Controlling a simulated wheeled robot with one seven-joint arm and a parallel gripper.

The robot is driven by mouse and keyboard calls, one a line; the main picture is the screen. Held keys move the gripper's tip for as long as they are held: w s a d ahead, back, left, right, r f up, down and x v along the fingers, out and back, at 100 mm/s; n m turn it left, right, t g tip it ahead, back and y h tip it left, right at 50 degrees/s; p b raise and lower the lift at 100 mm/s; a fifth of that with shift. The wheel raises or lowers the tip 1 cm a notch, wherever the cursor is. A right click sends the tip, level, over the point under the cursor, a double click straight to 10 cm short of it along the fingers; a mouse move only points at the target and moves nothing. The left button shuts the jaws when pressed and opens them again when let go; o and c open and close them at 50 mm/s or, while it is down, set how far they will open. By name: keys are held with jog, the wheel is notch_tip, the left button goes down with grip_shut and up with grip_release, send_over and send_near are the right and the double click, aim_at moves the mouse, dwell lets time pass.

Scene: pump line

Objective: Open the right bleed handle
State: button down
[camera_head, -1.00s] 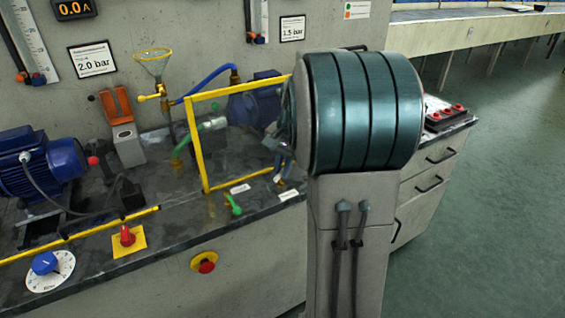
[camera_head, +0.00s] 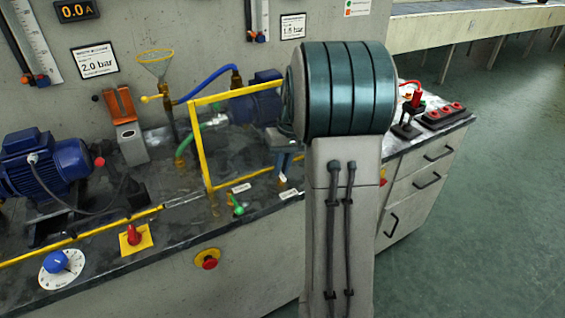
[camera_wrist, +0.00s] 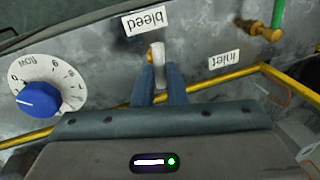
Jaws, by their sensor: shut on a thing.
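In the wrist view the right bleed handle (camera_wrist: 158,68) is a small pale lever with a brass-coloured end, beside the white "bleed" label (camera_wrist: 146,20). My gripper (camera_wrist: 160,75) has its two blue fingers on either side of the lever, closed on it; the fingers hide its lower part. In the head view my gripper (camera_head: 285,161) is low over the bench, left of my arm, with a small pale piece of the handle (camera_head: 283,179) under it. The far side of the handle is hidden.
A green inlet handle (camera_head: 237,205) stands left of my gripper; its "inlet" label shows in the wrist view (camera_wrist: 225,60). A yellow frame (camera_head: 203,150) rises close by. A flow dial with blue knob (camera_wrist: 38,98) lies on the bleed handle's other side.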

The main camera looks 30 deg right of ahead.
jog(key=shift+w+n, duration=0.1)
jog(key=shift+n, duration=0.6)
jog(key=c, duration=1.5)
grip_release()
jog(key=d+r+p, duration=0.1)
jog(key=r, duration=0.8)
jog(key=d+r+p, duration=0.1)
jog(key=r, duration=0.3)
jog(key=shift+d+r+p, duration=0.3)
